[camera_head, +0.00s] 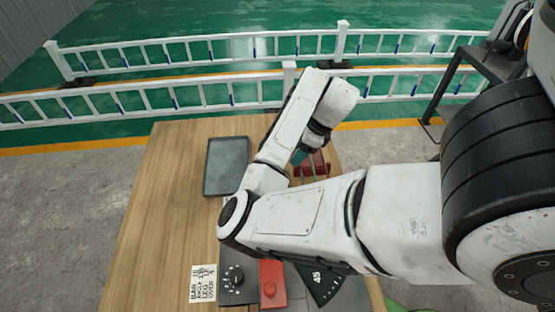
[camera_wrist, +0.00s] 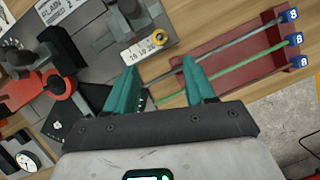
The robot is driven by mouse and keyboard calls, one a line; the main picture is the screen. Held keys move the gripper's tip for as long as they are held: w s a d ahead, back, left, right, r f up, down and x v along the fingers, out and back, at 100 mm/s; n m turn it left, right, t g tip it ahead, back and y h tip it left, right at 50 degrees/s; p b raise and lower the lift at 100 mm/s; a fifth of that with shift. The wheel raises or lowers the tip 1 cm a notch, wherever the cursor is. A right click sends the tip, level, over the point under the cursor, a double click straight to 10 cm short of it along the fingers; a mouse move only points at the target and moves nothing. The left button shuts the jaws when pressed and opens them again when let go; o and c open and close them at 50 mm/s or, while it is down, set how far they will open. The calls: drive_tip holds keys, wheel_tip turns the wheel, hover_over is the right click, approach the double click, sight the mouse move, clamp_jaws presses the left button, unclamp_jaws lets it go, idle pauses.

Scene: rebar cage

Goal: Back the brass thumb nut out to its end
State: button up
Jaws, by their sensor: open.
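The brass thumb nut (camera_wrist: 158,38) shows in the wrist view as a small yellow ring on a grey fixture, beside a white numbered scale (camera_wrist: 145,50). My gripper (camera_wrist: 159,68) has two teal fingers, spread wide with nothing between them. In the picture its fingertips lie just below the nut and scale, apart from the nut. How far the nut is backed out cannot be told. In the head view my arm hides the fixture and nut; only a bit of a teal finger (camera_head: 298,157) shows.
A red rack (camera_wrist: 215,45) holds thin rods with blue tags marked 8. A red part with a black knob (camera_wrist: 58,84) is at the left. The head view shows a dark tray (camera_head: 226,167), a printed card (camera_head: 203,283) and bare wood at the table's left.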

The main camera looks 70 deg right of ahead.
drive_tip(key=x, duration=1)
drive_tip(key=shift+w+f, duration=0.1)
drive_tip(key=shift+f, duration=0.25)
clamp_jaws()
